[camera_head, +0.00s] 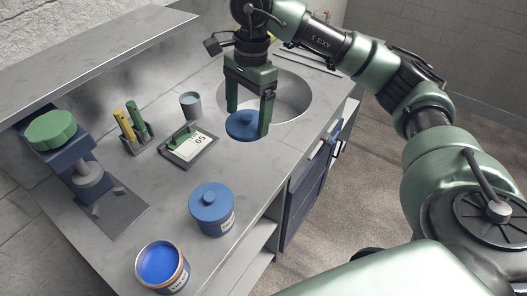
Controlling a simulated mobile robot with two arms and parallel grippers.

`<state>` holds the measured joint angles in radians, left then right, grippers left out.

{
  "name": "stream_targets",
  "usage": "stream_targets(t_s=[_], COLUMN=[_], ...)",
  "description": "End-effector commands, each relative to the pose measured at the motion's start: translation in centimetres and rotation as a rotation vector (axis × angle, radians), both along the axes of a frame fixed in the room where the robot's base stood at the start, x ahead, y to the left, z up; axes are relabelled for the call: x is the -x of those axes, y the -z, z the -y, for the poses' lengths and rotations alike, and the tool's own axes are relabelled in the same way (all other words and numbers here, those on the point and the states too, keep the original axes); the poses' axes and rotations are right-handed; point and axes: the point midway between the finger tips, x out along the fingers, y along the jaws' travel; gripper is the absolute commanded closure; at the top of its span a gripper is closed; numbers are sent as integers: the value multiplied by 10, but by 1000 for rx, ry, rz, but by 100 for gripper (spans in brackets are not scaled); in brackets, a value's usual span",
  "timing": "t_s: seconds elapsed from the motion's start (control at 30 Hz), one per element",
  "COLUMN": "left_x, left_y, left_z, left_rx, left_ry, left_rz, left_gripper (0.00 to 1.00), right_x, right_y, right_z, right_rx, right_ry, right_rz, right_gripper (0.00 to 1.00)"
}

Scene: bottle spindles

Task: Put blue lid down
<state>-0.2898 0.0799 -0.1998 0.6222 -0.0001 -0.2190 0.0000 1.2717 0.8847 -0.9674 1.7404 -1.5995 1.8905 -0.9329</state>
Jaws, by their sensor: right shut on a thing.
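My right gripper (248,118) points down and is shut on a round blue lid (244,127), one finger on each side. The lid is level, its small knob up, over the counter by the near left rim of the sink. I cannot tell whether it touches the surface. An open can with blue contents (161,262) stands at the near end of the counter. A blue lidded jar (211,208) stands between that can and the held lid. My left gripper is not in view.
A card holder (188,146), a grey cup (190,104) and a rack with yellow and green markers (134,130) stand left of the gripper. A blue device with a green top (51,131) is far left. The round sink (292,97) lies behind the gripper. Counter (160,195) left of the jar is clear.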

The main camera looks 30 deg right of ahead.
Motion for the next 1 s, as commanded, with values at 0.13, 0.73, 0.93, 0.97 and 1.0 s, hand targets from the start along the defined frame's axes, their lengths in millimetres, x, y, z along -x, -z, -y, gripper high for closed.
stream_targets(t_s=[0.13,0.73,0.93,0.97,1.0], left_x=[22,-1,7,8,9], left_y=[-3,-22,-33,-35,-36], left_z=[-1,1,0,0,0], left_rx=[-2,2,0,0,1], left_ry=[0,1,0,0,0], left_rz=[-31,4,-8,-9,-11], left_gripper=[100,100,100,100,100], right_x=[-16,-24,-24,-24,-24], right_y=[-11,50,102,108,116], right_z=[34,70,70,70,69], right_rx=[1,9,8,7,7], right_ry=[475,961,958,958,958], right_rz=[-3,-9,-8,-8,-8], right_gripper=[52,52,52,52,52])
